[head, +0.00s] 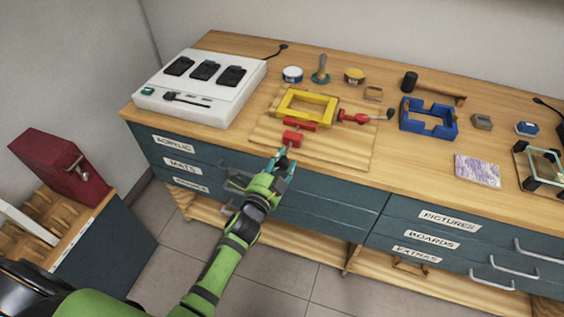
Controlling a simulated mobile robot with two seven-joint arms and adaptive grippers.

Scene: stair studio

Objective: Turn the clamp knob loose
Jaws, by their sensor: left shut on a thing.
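A yellow rectangular frame (307,106) lies on a wooden board (345,150) on the bench. A red clamp block (292,138) sits at the frame's near side, with a thin grey shaft coming from it toward me. My left gripper (286,156) is at the near end of this shaft, at the board's front edge. It is shut on the clamp knob, which its fingers mostly hide. A second red clamp part (355,118) with a dark end stands at the frame's right side. My right gripper is not in view.
A white case (200,112) with black devices stands to the left. A blue frame (428,132), a mallet (433,88), small tins and a purple patterned tile (477,170) lie behind and to the right. Labelled drawers with protruding handles run below the bench edge.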

